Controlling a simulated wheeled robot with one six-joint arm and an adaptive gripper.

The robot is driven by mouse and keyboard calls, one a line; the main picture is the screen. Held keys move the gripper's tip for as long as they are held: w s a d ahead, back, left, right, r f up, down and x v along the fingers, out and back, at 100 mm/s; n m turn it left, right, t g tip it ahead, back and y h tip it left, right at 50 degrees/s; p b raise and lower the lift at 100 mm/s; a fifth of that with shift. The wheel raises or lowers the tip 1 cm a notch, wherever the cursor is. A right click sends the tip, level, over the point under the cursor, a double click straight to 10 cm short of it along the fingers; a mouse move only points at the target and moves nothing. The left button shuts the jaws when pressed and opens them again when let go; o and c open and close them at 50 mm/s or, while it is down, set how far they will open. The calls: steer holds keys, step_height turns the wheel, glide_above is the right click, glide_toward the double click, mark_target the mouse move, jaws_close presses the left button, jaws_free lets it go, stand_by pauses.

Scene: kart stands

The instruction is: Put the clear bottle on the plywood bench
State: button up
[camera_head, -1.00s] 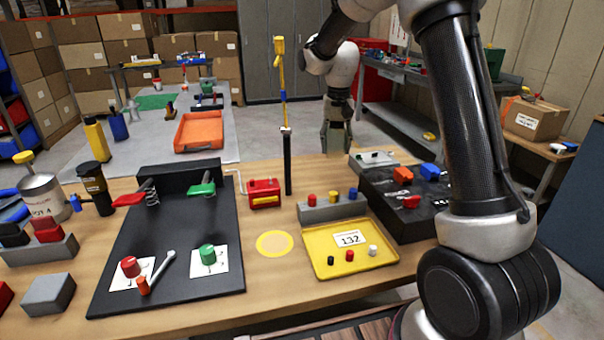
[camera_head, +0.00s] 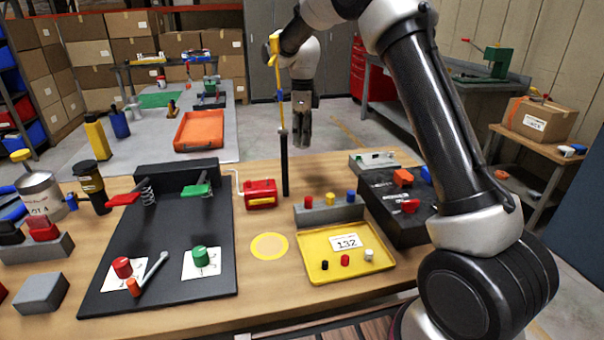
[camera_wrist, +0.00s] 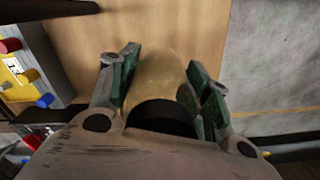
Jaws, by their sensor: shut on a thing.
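My gripper (camera_head: 302,135) points down past the far edge of the near wood-topped bench (camera_head: 340,165) in the head view. In the wrist view my gripper (camera_wrist: 163,62) has its two green-padded fingers closed on both sides of a see-through, yellowish rounded thing, which I take for the clear bottle (camera_wrist: 162,84). A dark part of it shows close to the camera. The bottle cannot be made out in the head view. The bench's wood top (camera_wrist: 125,25) shows behind the fingers in the wrist view, with grey floor to its right.
An upright black post (camera_head: 284,165) with a yellow top stands close left of my gripper. A yellow tray (camera_head: 320,268), a black board (camera_head: 190,260), a red box (camera_head: 262,193) and a dark block with coloured parts (camera_head: 395,215) crowd the bench. Bare wood surrounds the yellow disc (camera_head: 269,246).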

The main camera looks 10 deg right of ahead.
step_height(320, 180, down, 10)
steer(key=shift+a+r, duration=0.1)
stand_by(0.4)
steer(key=o, duration=1)
step_height(320, 180, up, 12)
steer(key=shift+r, duration=0.1)
steer(key=s+d+r+n+t, duration=0.1)
steer(key=s+d+r+n, duration=0.5)
steer(key=s, duration=0.4)
steer(key=s+d+r+n+t, duration=0.1)
steer(key=s+d+r+n, duration=0.3)
steer(key=s+r, duration=0.4)
steer(key=s+d+f+n, duration=0.1)
steer(key=s+n, duration=0.3)
steer(key=s, duration=0.4)
steer(key=s+d+f+n+t, duration=0.1)
steer(key=s+d+f+n, duration=0.1)
steer(key=s, duration=0.6)
steer(key=s+d+f+n+t, duration=0.1)
steer(key=s+d+f+n, duration=0.1)
steer(key=s+n, duration=0.4)
steer(key=shift+s+d, duration=0.2)
steer(key=shift+s, duration=0.25)
steer(key=shift+s+d, duration=0.2)
steer(key=shift+s, duration=0.25)
